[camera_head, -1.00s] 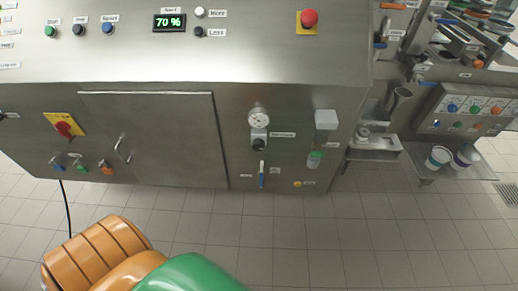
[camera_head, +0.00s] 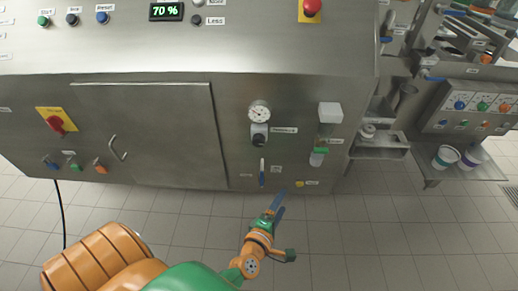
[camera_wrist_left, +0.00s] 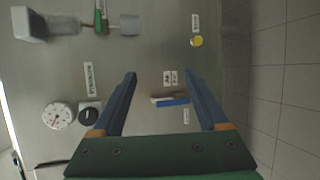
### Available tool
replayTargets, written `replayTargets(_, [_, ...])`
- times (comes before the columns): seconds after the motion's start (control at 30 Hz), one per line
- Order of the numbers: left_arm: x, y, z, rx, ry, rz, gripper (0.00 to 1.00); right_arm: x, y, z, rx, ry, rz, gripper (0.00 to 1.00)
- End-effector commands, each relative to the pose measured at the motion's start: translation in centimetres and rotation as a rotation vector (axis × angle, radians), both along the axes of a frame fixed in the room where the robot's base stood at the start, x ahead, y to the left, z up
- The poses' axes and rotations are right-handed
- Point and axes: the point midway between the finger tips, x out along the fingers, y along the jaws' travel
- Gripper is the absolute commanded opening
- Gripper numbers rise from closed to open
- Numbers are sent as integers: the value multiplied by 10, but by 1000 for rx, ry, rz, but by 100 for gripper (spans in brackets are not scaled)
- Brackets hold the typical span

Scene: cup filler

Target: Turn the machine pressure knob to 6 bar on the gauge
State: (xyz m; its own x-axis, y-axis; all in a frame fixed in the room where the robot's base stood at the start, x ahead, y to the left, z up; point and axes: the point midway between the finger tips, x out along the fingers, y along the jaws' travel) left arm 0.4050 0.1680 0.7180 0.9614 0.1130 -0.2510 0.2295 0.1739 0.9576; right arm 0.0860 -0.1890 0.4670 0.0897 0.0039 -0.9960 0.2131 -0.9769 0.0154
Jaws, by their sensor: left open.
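The round white pressure gauge (camera_head: 259,113) is on the steel front panel in the head view, with the black pressure knob (camera_head: 259,140) just below it. In the left wrist view the gauge (camera_wrist_left: 57,116) is at the lower left and the knob (camera_wrist_left: 90,114) is right of it, outside the left finger. The gauge reading is too small to tell. My left gripper (camera_head: 277,200) is open and empty, below and right of the knob, apart from it. Its two blue fingers (camera_wrist_left: 160,85) show in the left wrist view. My right gripper is not in view.
A blue-handled valve (camera_head: 262,173) sits below the knob; it also shows between the fingers in the wrist view (camera_wrist_left: 172,101). A filter unit (camera_head: 329,113) is right of the gauge, a yellow button (camera_head: 299,183) below it. Tiled floor (camera_head: 370,240) is open in front.

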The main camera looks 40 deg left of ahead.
Motion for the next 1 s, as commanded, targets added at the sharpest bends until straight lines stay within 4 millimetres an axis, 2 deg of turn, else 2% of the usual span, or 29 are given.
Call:
replayTargets(0.03, [15, 22, 33, -263, -175, 168, 76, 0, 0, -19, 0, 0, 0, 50])
replayTargets(0.1, [18, 52, 79, -628, -386, 355, 76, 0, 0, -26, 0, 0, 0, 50])
replayTargets(0.2, [12, 78, 110, -961, -559, 491, 76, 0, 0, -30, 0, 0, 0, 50])
replayTargets(0.27, [11, 85, 118, -1051, -603, 523, 76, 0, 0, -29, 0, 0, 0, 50])
replayTargets(0.4, [30, 99, 124, -1083, -619, 533, 76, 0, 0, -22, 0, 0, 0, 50])
replayTargets(0.6, [61, 118, 122, -1079, -613, 530, 76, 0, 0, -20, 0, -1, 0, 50])
replayTargets(0.73, [69, 123, 121, -1080, -612, 532, 76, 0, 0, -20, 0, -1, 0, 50])
replayTargets(0.93, [69, 123, 120, -1079, -611, 532, 76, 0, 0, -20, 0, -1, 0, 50])
replayTargets(1.0, [69, 123, 120, -1078, -611, 531, 57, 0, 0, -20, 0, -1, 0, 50])
